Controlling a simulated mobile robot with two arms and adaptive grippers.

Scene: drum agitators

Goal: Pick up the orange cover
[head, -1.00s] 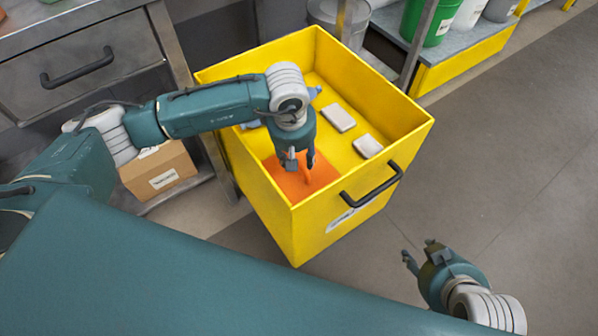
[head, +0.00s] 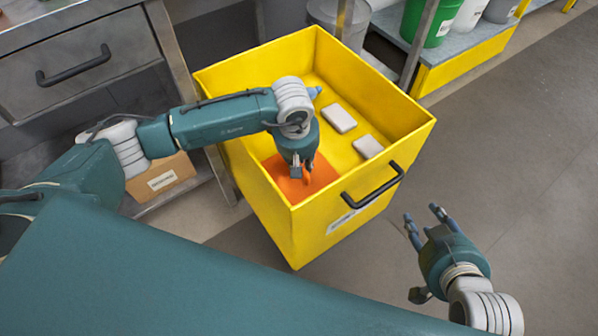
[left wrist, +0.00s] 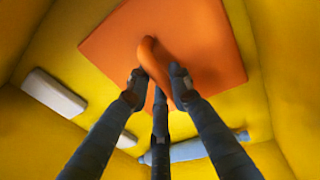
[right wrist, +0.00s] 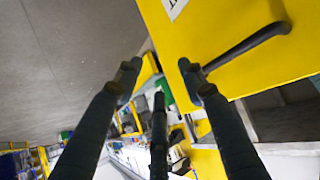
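The orange cover (head: 286,185) is a flat square plate with a raised loop handle, lying on the floor of the yellow bin (head: 268,218) at its near corner. It also shows in the left wrist view (left wrist: 205,35). My left gripper (head: 303,168) points down into the bin. In the left wrist view, its fingers (left wrist: 158,80) are drawn in on both sides of the orange handle, which fills the gap between the tips. The gripper hides part of the cover in the head view. My right gripper (head: 427,217) is open and empty, outside the bin to the right.
Two pale blocks (head: 339,118) (head: 367,147) and a bluish item (head: 314,92) lie in the bin. Its walls surround the left gripper. A black handle (head: 372,187) sticks out from the near right wall, close to the right gripper. Floor at the right is clear.

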